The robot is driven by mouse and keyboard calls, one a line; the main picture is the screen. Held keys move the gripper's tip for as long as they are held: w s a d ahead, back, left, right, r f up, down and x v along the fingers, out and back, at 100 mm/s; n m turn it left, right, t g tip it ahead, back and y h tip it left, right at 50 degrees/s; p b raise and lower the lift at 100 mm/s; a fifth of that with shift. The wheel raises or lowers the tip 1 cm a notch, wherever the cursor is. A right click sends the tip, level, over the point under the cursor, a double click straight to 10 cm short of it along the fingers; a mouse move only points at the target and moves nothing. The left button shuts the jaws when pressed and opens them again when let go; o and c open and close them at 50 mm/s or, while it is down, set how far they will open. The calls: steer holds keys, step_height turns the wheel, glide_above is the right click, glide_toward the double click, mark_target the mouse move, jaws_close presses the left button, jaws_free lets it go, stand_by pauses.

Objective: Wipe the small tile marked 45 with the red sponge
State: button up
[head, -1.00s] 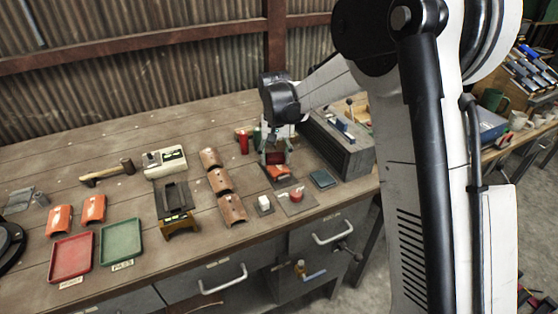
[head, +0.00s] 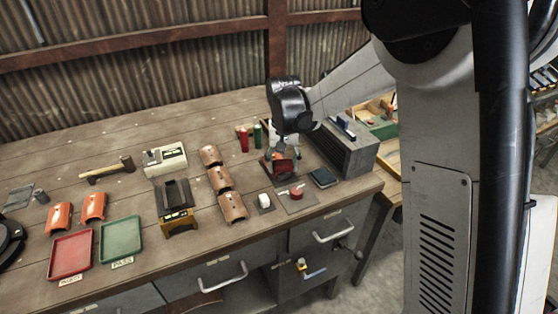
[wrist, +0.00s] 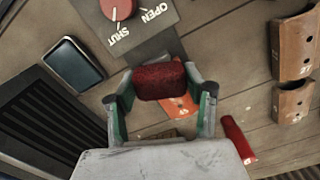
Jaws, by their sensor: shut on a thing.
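My gripper (wrist: 160,98) is shut on the red sponge (wrist: 159,80), held crosswise between its two fingers. In the head view the gripper (head: 281,158) and the sponge (head: 284,166) are low over the bench's right part. A small orange tile (wrist: 180,105) shows partly behind the sponge in the wrist view. Its marking is not legible and the sponge and fingers hide much of it. The sponge overlaps this tile in view; I cannot tell whether they touch.
A red knob (head: 297,190) on a plate marked OPEN and SHUT and a dark flat pad (head: 323,177) lie nearby. A grey ribbed box (head: 345,148) stands right. Several brown curved tiles (head: 220,179) line the left. A red cylinder (head: 244,140) stands behind.

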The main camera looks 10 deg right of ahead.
mark_target(283, 162)
steer(key=shift+r+p, duration=1.9)
steer(key=shift+r, duration=2.35)
steer(key=shift+d+f, duration=0.1)
